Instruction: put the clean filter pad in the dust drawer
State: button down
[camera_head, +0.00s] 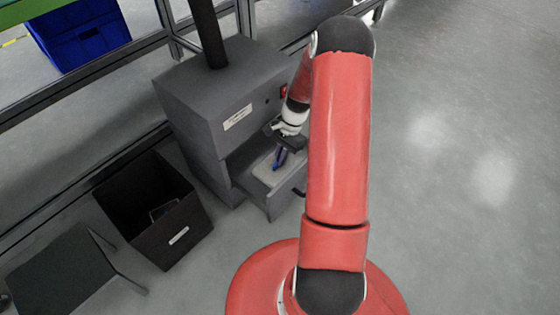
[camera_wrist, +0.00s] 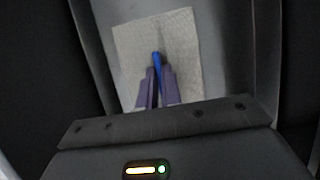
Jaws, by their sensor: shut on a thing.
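The dust drawer (camera_head: 284,203) is pulled out at the bottom of a grey cabinet (camera_head: 195,105). The pale clean filter pad (camera_head: 263,172) is within the drawer's outline and also shows, cream and nearly square, in the wrist view (camera_wrist: 135,50). A blue tab (camera_wrist: 156,62) shows over the pad's middle. My gripper (camera_head: 281,157) is over the open drawer, pointing down, its purple fingers (camera_wrist: 157,78) shut on the blue tab. The fingers hide part of the pad. I cannot tell whether the pad touches the drawer floor.
A black bin (camera_head: 170,240) with a white label stands left of the cabinet, with a dark-edged thing inside. A dark low table (camera_head: 65,275) is at the lower left. A blue crate (camera_head: 85,35) is behind the rail. The floor on the right is clear.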

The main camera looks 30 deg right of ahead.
jog(key=shift+r, duration=0.1)
jog(key=c, duration=2)
grip_release()
jog(key=shift+f, duration=0.2)
jog(key=o, duration=0.4)
jog(key=shift+r, duration=0.1)
